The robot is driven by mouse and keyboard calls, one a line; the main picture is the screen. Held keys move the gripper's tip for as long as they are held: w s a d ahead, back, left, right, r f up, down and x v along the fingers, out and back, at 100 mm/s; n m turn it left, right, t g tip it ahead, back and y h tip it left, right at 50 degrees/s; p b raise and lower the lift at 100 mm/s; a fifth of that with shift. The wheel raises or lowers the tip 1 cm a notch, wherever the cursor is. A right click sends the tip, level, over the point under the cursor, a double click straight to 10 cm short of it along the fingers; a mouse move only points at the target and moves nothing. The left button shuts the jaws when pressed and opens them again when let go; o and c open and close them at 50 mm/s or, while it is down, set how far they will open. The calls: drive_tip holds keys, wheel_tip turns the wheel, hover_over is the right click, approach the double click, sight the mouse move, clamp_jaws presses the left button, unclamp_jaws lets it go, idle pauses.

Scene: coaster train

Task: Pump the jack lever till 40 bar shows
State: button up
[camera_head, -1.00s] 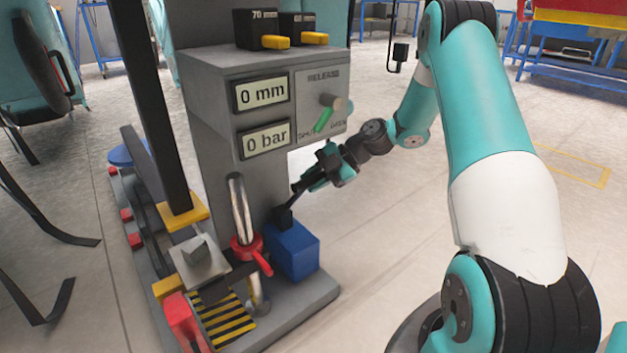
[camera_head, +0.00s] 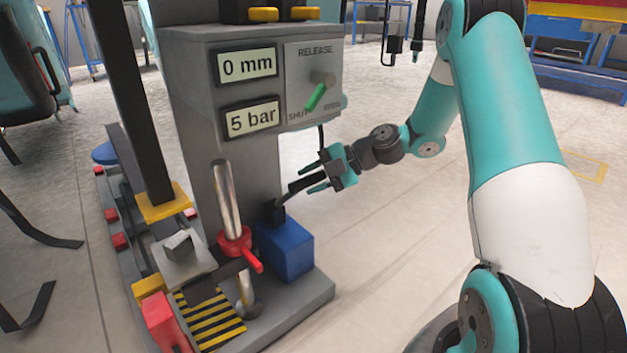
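The grey jack column shows two readouts, the upper "0 mm" (camera_head: 248,66) and the lower pressure readout "5 bar" (camera_head: 251,118). The black jack lever (camera_head: 297,187) rises to the right from the blue pump block (camera_head: 285,249) at the column's foot. My gripper (camera_head: 311,180) is at the lever's outer end, with the black handle between its teal fingers. The view is too small to tell whether the fingers press on it. The green release handle (camera_head: 315,97) points down-left towards the "SHUT" mark on the panel.
A polished rod (camera_head: 227,200) with a red collar (camera_head: 235,242) stands left of the pump block. A black post (camera_head: 134,95) with a yellow foot is further left. The floor right of the jack base is clear.

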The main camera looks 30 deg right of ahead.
drive_tip(key=shift+o, duration=0.9)
drive_tip(key=p+v, duration=0.7)
drive_tip(key=v, duration=1)
drive_tip(key=shift+p, duration=0.3)
drive_tip(key=shift+s+d+r, duration=0.1)
drive_tip(key=shift+d, duration=0.05)
